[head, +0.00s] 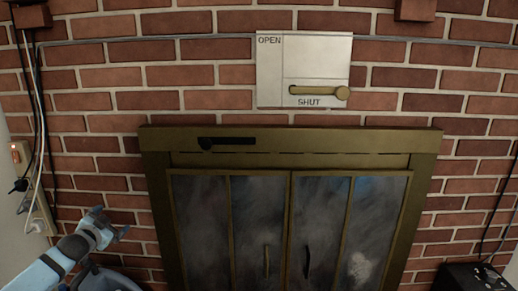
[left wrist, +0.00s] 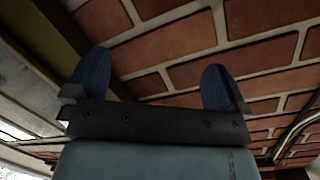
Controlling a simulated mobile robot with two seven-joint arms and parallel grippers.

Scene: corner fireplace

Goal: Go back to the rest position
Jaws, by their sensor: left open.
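My left gripper (head: 112,226) is at the lower left of the head view, in front of the brick wall and left of the fireplace frame. In the left wrist view its two blue fingers (left wrist: 155,78) stand wide apart with nothing between them, and bricks show behind. My right gripper does not show.
A switch with an orange light (head: 16,152) and a white plug (head: 36,225) with hanging cables are at the left edge. A dark box (head: 470,277) stands at the lower right. The space before the glass doors looks clear.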

